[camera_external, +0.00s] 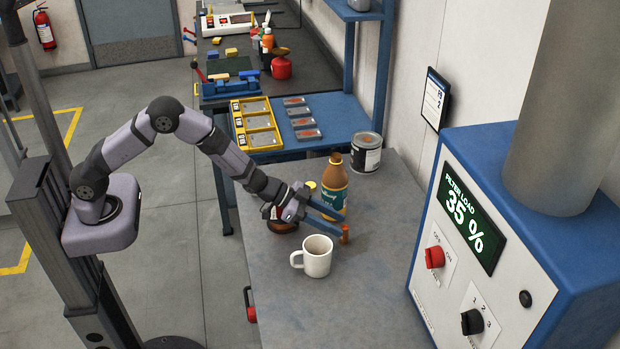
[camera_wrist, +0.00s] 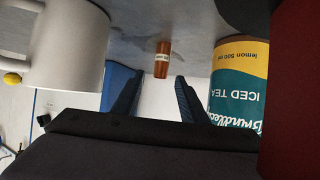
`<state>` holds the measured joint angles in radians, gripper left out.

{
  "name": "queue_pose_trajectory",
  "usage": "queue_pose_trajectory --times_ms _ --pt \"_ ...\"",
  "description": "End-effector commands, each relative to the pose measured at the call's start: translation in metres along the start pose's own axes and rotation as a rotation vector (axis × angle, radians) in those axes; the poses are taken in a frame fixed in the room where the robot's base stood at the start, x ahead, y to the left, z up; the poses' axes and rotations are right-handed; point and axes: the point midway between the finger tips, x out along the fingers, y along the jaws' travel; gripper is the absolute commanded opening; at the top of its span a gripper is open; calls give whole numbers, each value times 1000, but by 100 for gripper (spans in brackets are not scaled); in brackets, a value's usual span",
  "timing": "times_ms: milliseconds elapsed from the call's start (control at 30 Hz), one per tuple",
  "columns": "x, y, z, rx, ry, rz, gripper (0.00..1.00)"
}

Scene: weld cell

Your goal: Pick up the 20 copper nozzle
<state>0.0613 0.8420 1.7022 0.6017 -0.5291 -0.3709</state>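The copper nozzle (camera_external: 345,234) is a small orange-brown cylinder standing upright on the grey bench. In the wrist view the nozzle (camera_wrist: 162,60) carries a pale label band whose text is too small to read. My gripper (camera_external: 340,228) is low over the bench with its two blue fingers spread apart. In the wrist view my gripper (camera_wrist: 157,78) is open, and the nozzle shows in line with the gap, at or just beyond the fingertips. No finger visibly presses on it.
A white mug (camera_external: 318,257) stands close on the near side of my fingers. An iced tea bottle (camera_external: 334,180) stands close on the far side. A paint can (camera_external: 366,153) is farther back. The blue filter unit (camera_external: 490,240) is at right. The bench (camera_external: 350,305) in front is clear.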

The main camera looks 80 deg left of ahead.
Motion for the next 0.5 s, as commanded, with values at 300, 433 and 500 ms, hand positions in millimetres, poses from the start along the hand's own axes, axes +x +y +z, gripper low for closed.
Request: queue_pose_trajectory --times_ms 300,433,500 --pt "20 0 -1 0 1 0 39" --pt "21 0 0 -1 1 0 39" --pt "21 0 0 -1 1 0 39"
